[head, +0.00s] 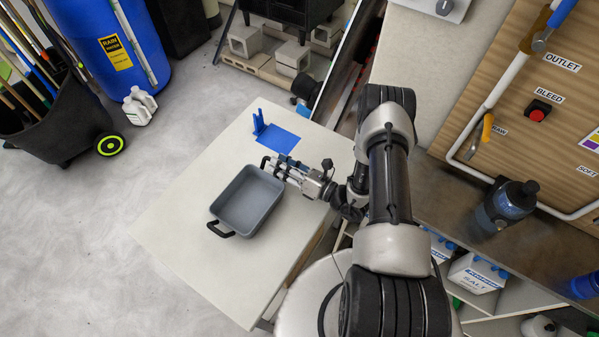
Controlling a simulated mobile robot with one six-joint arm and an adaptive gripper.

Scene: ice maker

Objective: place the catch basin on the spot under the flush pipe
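The catch basin, a grey rectangular tray (247,203) with black handles, is on or just above the pale table in the middle of the head view. One handle faces the lower left; the other is at its upper right end. My gripper (272,166) reaches in from the right, with its fingertips at that upper right handle. The fingers overlap the handle, so I cannot tell whether they are closed on it. A blue square (279,139) lies flat on the table just beyond the gripper. I cannot make out a flush pipe for certain.
A blue upright holder (259,122) stands beside the blue square. The pale table (190,200) is bare left of the basin. A wooden panel (535,110) with a white pipe (499,88) rises at right. A dark bottle-like object (509,203) is on the right counter.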

